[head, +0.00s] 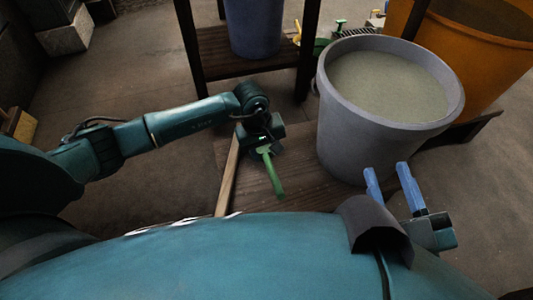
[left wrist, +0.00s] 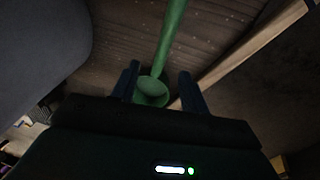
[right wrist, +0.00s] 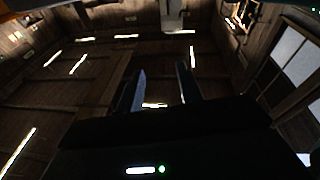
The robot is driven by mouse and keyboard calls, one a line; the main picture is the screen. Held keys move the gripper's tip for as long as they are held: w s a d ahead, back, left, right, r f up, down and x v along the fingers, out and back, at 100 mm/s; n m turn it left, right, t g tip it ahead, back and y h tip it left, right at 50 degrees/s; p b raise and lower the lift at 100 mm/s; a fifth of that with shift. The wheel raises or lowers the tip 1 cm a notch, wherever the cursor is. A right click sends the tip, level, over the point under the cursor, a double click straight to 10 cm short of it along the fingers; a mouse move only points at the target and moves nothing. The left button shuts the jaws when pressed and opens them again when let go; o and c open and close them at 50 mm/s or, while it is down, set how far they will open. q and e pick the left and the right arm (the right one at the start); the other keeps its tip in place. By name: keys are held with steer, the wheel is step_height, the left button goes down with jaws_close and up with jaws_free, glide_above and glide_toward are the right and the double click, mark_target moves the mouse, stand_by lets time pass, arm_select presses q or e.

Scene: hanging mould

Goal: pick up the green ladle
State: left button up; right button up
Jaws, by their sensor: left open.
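The green ladle (head: 273,175) shows in the head view, its handle running down from beneath my left gripper (head: 262,150). In the left wrist view, the ladle's round bowl (left wrist: 152,92) appears between the two fingers of my left gripper (left wrist: 160,76), and its handle runs up out of the frame. The fingers are apart, with gaps beside the ladle; contact is not visible. My right gripper (head: 391,178) is open and empty at the lower right of the head view. Its spread fingers also show in the right wrist view (right wrist: 161,80).
A large grey bucket (head: 325,125) of pale material stands right of the ladle on dark wooden boards (head: 305,185). A pale wooden strip (head: 229,175) lies left of the ladle. An orange tub (head: 480,60) is at the right; a blue bucket (head: 254,28) stands behind.

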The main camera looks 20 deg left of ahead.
mark_target(269, 166)
arm_select(q)
steer(key=f, duration=0.1)
steer(key=f+b, duration=0.1)
steer(key=f, duration=0.2)
steer(key=shift+w+d+f, duration=0.15)
steer(key=shift+d+f, duration=0.1)
steer(key=shift+d, duration=0.1)
steer(key=shift+f+b, duration=0.85)
steer(key=shift+f, duration=0.35)
steer(key=shift+w+d+f+b, duration=0.15)
steer(key=shift+f+b, duration=0.4)
steer(key=shift+f, duration=0.55)
steer(key=shift+w+f, duration=0.15)
steer(key=shift+f, duration=0.15)
jaws_close()
arm_select(e)
steer(key=shift+w+a+r+n+t+y, duration=0.1)
steer(key=shift+w+r+n+t+y, duration=0.2)
steer(key=shift+r+y, duration=0.25)
steer(key=shift+w+r+n+t+y, duration=0.15)
steer(key=shift+r+n+t+y, duration=0.05)
steer(key=shift+r+t+y, duration=0.25)
arm_select(q)
steer(key=shift+r, duration=0.1)
